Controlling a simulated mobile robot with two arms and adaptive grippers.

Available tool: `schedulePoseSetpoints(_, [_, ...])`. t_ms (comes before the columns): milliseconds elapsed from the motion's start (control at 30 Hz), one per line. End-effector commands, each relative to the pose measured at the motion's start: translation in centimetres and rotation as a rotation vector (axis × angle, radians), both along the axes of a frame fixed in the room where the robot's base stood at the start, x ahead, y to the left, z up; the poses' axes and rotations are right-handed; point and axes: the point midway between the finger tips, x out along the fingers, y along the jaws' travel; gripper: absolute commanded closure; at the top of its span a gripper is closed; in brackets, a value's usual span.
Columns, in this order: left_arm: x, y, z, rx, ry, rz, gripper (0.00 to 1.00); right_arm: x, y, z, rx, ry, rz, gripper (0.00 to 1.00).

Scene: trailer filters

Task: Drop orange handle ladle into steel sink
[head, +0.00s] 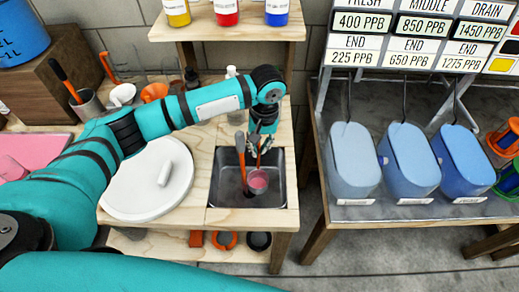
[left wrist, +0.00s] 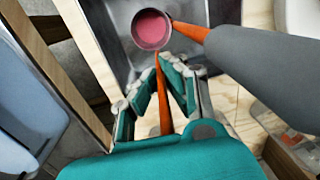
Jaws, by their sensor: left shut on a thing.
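My left gripper (head: 257,147) is over the steel sink (head: 278,171), pointing down. It is shut on the thin orange handle of a ladle, and this handle also shows between the fingers (left wrist: 167,72) in the left wrist view. The ladle's round cup (head: 257,181) with a pink inside hangs below the fingers, within the sink's outline; it also shows in the left wrist view (left wrist: 151,29). I cannot tell whether the cup touches the sink floor. A second tool with a grey grip (head: 240,145) and orange shaft leans up beside it. My right gripper is out of view.
A white round lid (head: 120,190) lies left of the sink. Blue lidded tanks (head: 409,160) stand on the right table across a gap. A shelf with paint jars (head: 227,12) is behind. A metal cup (head: 87,106) holds an orange-handled tool at the left.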

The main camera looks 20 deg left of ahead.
Motion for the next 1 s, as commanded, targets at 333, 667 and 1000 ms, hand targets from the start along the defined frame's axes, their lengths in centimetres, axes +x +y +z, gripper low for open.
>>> schedulePoseSetpoints(333, [0.0, 0.0, -2.4, -0.001, -0.001, 0.0, 1.0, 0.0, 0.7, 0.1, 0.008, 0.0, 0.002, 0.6])
schedulePoseSetpoints(667, [0.0, 0.0, -2.6, -0.001, -0.001, 0.001, 0.79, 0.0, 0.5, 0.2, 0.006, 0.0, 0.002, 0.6])
schedulePoseSetpoints(1000, [0.0, 0.0, -2.6, -0.001, -0.001, 0.0, 0.69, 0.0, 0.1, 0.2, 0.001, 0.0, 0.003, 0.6])
